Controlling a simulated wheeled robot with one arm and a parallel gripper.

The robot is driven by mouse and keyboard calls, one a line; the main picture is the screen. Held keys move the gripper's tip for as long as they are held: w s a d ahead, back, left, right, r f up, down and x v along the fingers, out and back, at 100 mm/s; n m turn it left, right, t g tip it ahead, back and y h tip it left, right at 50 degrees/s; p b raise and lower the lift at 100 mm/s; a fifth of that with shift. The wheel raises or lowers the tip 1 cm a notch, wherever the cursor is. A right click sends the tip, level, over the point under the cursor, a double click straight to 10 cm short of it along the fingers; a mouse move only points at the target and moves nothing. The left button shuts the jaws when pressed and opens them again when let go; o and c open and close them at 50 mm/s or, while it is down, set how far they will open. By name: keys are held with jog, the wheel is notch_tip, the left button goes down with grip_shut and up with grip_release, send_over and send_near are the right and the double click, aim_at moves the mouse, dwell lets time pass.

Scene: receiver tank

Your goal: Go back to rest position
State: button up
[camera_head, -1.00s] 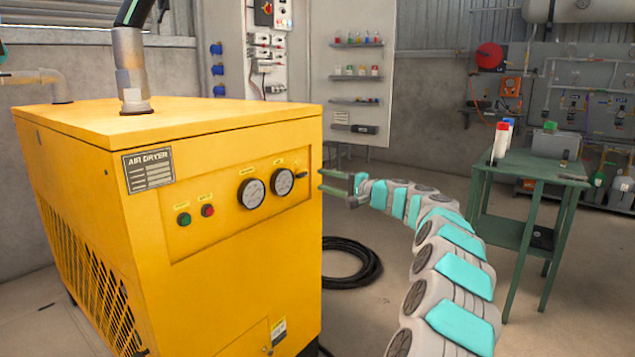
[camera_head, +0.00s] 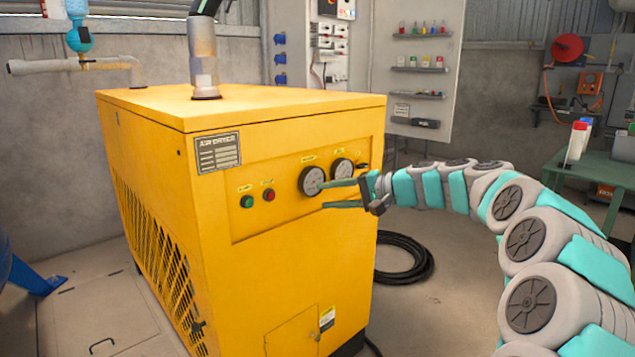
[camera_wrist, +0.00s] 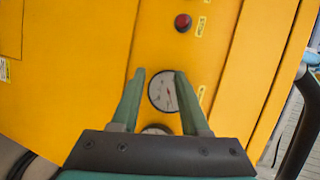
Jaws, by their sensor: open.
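My gripper (camera_head: 338,194) is open and empty, in front of the panel of the yellow air dryer (camera_head: 270,265). In the head view its fingers point left, with the upper one overlapping a gauge (camera_head: 311,181). A second gauge (camera_head: 342,171) is beside it, partly covered near the fingers. In the wrist view the two green fingers (camera_wrist: 158,98) stand apart, with a round gauge (camera_wrist: 163,91) seen between them. A second gauge (camera_wrist: 156,130) is mostly hidden by the gripper body. I cannot tell whether the fingers touch the panel.
A red button (camera_head: 268,195) and a green button (camera_head: 247,202) are left of the gauges. A green table (camera_head: 600,170) with bottles stands at right. Floor between dryer and table is partly clear.

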jog(key=s+a+f+n+g+h, duration=0.1)
jog(key=s+a+f+g+h, duration=0.15)
jog(key=s, duration=0.65)
jog(key=s+a+f+n+g+h, duration=0.15)
jog(key=s+f, duration=0.25)
jog(key=s, duration=0.4)
jog(key=s+a+f+n+g+h, duration=0.1)
jog(key=s+f+n+g, duration=0.15)
jog(key=s, duration=0.65)
jog(key=s+d+f+h, duration=0.2)
jog(key=s+d+f, duration=0.2)
jog(key=s, duration=0.4)
jog(key=s+d+f+g+h, duration=0.1)
jog(key=s+d+f+h, duration=0.2)
jog(key=s+d, duration=0.3)
jog(key=s+d+f+g+h, duration=0.1)
jog(key=s+d+f+h, duration=0.2)
jog(key=s, duration=0.8)
jog(key=d+f, duration=0.2)
jog(key=d, duration=0.1)
jog(key=shift+s+f, duration=0.15)
jog(key=shift+f, duration=0.15)
